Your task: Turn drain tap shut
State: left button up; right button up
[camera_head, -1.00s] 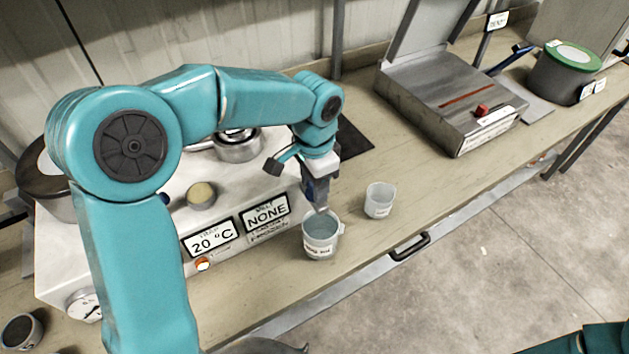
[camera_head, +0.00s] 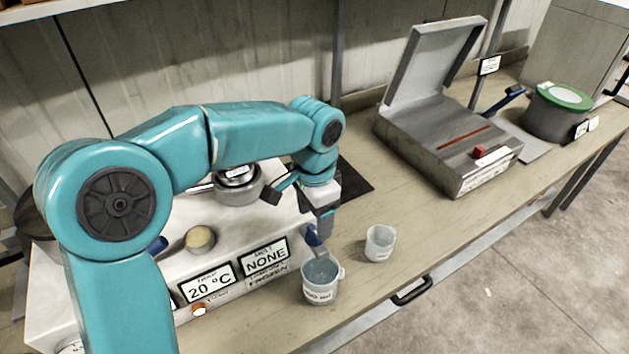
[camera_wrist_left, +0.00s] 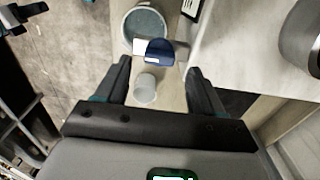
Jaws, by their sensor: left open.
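The drain tap's blue handle (camera_head: 313,236) sticks out at the front right of the white bath unit (camera_head: 190,262), just above a cup of liquid (camera_head: 320,291). My left gripper (camera_head: 324,226) points down right beside the handle. In the left wrist view the blue handle (camera_wrist_left: 160,52) lies between the tips of my open left gripper (camera_wrist_left: 158,67), with space at both sides. The tap's body is mostly hidden. My right gripper is not in view.
An empty clear cup (camera_head: 380,243) stands on the bench to the right of the filled cup. A grey box with a raised lid (camera_head: 447,140) and a green-lidded pot (camera_head: 556,107) stand farther right. A drawer handle (camera_head: 411,292) is on the bench front.

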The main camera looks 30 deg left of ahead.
aim_at(314, 231)
pick_arm(q)
notch_tip(314, 231, up, 13)
jog(key=shift+f+p, duration=0.2)
jog(key=shift+p, duration=0.15)
jog(key=shift+s+f, duration=0.1)
jog(key=shift+s, duration=0.05)
